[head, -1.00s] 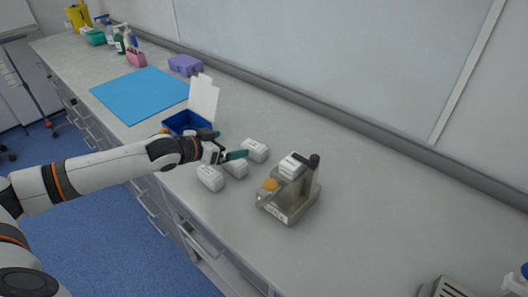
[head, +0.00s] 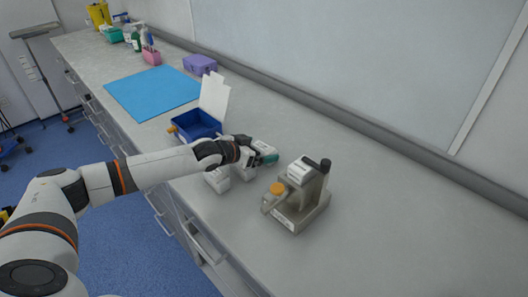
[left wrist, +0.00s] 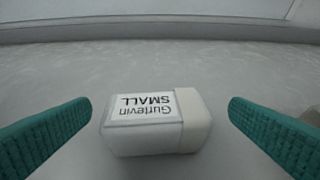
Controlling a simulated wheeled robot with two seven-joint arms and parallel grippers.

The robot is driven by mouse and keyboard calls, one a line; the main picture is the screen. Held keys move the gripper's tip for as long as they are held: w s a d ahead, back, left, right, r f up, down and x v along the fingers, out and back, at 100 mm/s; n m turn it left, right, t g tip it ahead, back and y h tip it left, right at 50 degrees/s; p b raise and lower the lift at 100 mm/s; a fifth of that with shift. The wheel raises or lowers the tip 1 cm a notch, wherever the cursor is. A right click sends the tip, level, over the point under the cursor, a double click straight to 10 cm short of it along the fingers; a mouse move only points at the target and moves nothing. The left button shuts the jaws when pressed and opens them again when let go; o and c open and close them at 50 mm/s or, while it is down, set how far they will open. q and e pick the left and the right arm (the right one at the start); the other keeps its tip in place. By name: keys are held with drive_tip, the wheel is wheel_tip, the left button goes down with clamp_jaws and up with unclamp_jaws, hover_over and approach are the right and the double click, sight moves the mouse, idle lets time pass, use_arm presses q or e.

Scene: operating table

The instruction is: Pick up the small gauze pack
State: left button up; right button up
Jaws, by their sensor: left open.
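The small gauze pack (left wrist: 155,123) is white, with a label reading SMALL upside down in the left wrist view. It lies on the counter between the two teal fingers of my left gripper (left wrist: 160,128), with a gap on each side. In the head view my open left gripper (head: 262,155) is over the farthest of a group of white packs, partly hiding it. Two more white packs (head: 217,180) (head: 245,170) lie nearer the front edge. My right gripper is not in view.
A metal-coloured device (head: 297,210) with an orange knob and a white block stands right of the packs. A blue box (head: 196,126) with a raised white lid stands behind the arm. A blue mat (head: 150,92) lies farther left. The counter's right side is clear.

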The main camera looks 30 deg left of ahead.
sight(263, 147)
use_arm(q)
drive_tip(key=shift+w+d, duration=0.1)
drive_tip(key=shift+w, duration=0.35)
drive_tip(key=p+x, duration=0.1)
drive_tip(key=x, duration=0.3)
drive_tip(key=shift+f, duration=0.15)
drive_tip(key=c, duration=1)
